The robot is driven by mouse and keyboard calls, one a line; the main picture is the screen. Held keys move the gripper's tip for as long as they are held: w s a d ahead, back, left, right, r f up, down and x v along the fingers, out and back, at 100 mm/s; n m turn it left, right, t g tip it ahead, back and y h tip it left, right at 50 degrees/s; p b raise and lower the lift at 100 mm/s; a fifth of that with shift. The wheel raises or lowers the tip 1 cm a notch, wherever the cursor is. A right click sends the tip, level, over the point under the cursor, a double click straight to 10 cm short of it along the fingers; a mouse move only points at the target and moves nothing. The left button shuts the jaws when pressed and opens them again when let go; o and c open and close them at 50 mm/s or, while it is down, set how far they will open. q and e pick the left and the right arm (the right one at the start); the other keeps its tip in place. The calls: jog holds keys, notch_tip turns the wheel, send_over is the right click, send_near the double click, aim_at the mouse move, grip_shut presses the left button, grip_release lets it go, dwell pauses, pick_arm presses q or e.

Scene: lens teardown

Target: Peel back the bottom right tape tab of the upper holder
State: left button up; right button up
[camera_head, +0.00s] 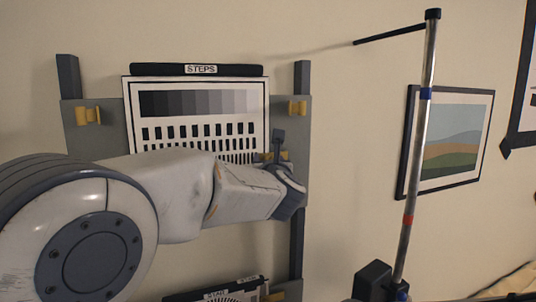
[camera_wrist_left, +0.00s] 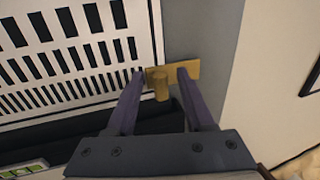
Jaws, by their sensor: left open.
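The upper holder (camera_head: 88,142) is a grey board on the wall with a printed test chart (camera_head: 196,100) labelled STEPS. The bottom right tape tab (camera_wrist_left: 184,72) is yellow-tan, across the chart's right edge and the grey board, with a stubby raised grip. In the head view it shows partly behind my gripper (camera_head: 280,150). In the left wrist view my left gripper (camera_wrist_left: 160,78) is open, its two fingers on either side of the tab's grip. Whether they touch it I cannot tell. My right gripper is not in view.
Yellow tabs sit at the upper left (camera_head: 88,115) and upper right (camera_head: 297,107) of the board. A lower chart (camera_head: 222,292) shows below. A metal pole (camera_head: 420,150) with a dark side arm stands right, before a framed landscape picture (camera_head: 455,140).

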pick_arm(q)
grip_shut()
dwell(1.4)
